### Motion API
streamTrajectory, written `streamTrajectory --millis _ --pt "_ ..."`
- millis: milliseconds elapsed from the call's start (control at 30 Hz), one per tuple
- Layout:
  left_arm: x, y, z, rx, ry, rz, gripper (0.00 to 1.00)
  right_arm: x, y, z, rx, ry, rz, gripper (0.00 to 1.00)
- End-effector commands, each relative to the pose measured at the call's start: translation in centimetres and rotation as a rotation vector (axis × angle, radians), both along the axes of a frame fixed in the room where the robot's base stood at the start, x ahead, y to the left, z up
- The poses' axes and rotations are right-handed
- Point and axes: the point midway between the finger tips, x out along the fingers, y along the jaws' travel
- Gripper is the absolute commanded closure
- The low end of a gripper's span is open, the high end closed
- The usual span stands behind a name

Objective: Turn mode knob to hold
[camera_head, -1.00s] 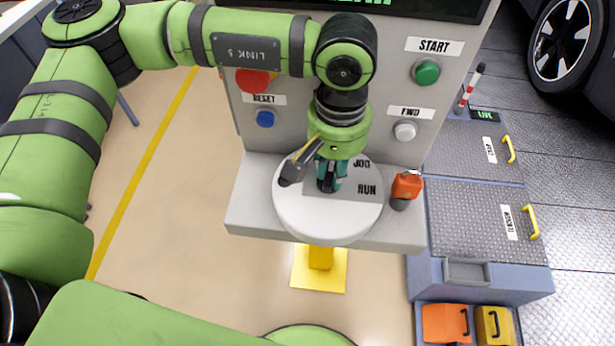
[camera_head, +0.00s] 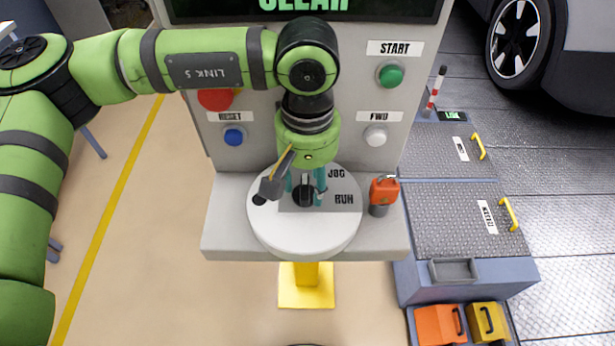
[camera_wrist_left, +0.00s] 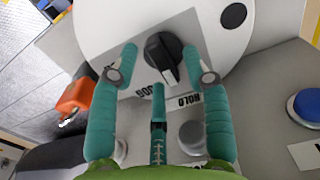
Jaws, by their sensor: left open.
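The mode knob (camera_head: 303,196) is a black knob on a grey plate on the round white disc (camera_head: 303,240). It shows clearly in the left wrist view (camera_wrist_left: 163,52), its white mark pointing down toward the HOLD label (camera_wrist_left: 184,102). I cannot tell whether it lines up exactly. The JOG label (camera_wrist_left: 126,91) lies to the left there; JOG (camera_head: 336,173) and RUN (camera_head: 344,199) also show in the head view. My left gripper (camera_head: 305,184) points down over the knob, open, with teal fingers on either side of it. The wrist view shows gaps beside the knob. My right gripper is out of view.
The console panel carries a green START button (camera_head: 390,75), white FWD button (camera_head: 376,136), blue RESET button (camera_head: 233,137) and partly covered red button (camera_head: 216,99). A small orange object (camera_head: 384,190) stands right of the disc. A car (camera_head: 585,60) stands at far right.

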Motion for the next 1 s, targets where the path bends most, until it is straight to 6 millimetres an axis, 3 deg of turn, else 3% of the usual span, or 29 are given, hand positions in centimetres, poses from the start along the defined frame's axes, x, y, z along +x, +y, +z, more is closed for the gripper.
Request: streamTrajectory --millis 167,400,600,1000 --pt "0.1 -0.1 2.7 -0.003 -0.004 0.000 0.52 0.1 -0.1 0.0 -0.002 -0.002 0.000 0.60" --pt "0.1 -0.1 7.8 -0.003 -0.004 0.002 0.52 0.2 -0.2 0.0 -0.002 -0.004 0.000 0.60" --pt "0.0 -0.1 10.8 -0.001 -0.001 0.000 0.52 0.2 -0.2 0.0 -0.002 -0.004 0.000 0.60" --pt "0.0 0.0 11.7 -0.001 0.000 0.000 0.52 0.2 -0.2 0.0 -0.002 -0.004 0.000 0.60"
